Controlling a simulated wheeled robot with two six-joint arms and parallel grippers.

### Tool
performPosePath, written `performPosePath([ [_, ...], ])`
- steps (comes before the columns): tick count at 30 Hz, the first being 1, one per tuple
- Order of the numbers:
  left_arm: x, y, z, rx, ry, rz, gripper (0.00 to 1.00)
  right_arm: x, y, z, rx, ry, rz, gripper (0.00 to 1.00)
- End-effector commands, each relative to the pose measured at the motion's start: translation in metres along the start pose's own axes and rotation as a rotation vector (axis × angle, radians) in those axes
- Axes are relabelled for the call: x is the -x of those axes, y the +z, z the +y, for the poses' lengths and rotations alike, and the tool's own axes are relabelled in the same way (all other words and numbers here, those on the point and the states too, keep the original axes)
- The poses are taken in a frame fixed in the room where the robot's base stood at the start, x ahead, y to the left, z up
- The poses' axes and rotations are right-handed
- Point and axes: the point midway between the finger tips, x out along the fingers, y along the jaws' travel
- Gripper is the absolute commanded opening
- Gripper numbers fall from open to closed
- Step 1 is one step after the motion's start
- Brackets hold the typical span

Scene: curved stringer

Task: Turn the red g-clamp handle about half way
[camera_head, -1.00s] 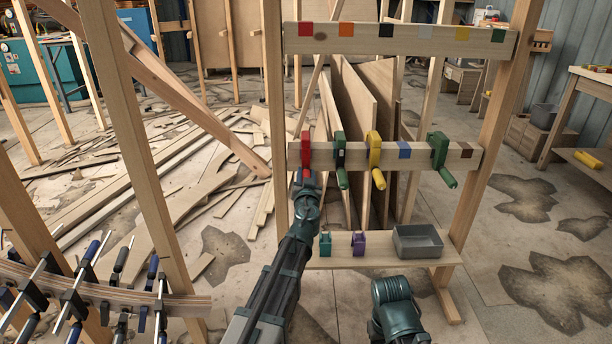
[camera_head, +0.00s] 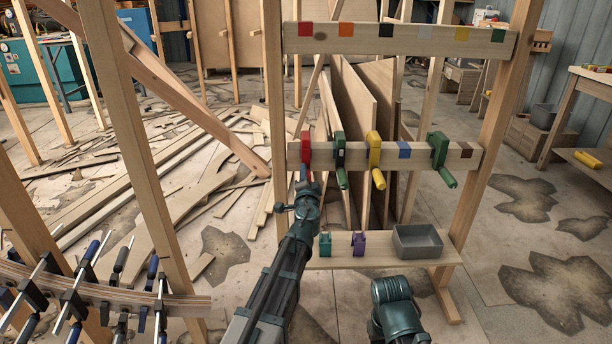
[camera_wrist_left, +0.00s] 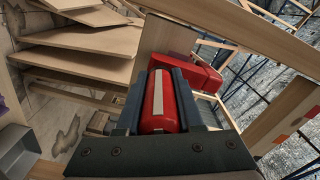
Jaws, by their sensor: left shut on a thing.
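The red g-clamp (camera_head: 306,147) hangs at the left end of the middle wooden rail (camera_head: 350,155). Its handle is mostly hidden behind my left gripper (camera_head: 305,178) in the head view. In the left wrist view the red handle (camera_wrist_left: 159,100), with a pale stripe along it, lies between the two dark jaws of my left gripper (camera_wrist_left: 158,105). The jaws are shut on it. The red clamp body (camera_wrist_left: 192,70) shows just beyond. My right arm shows low in the head view, but its gripper fingers are not in view.
Right of the red clamp hang a green clamp (camera_head: 340,160), a yellow clamp (camera_head: 375,158) and another green clamp (camera_head: 438,150). A lower shelf (camera_head: 385,260) holds a teal clamp (camera_head: 325,244), a purple clamp (camera_head: 358,243) and a grey bin (camera_head: 418,241). A rail with colour patches (camera_head: 400,40) is above.

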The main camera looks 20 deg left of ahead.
Motion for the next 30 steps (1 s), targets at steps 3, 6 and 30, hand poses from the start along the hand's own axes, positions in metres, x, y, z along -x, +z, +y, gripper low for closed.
performPosePath([
  [3,0.0005,-0.0004,0.0004,-0.098,0.001,0.001,0.00,-0.0002,0.0000,0.0000,0.000,0.000,0.000,0.50],
  [6,0.0005,-0.0004,0.0005,-0.175,0.001,0.001,0.00,-0.0002,0.0000,0.0000,0.000,0.000,0.000,0.50],
  [30,0.0007,-0.0005,0.0007,-0.414,0.001,0.002,0.00,-0.0004,0.0000,-0.0001,0.000,0.000,0.000,0.50],
])
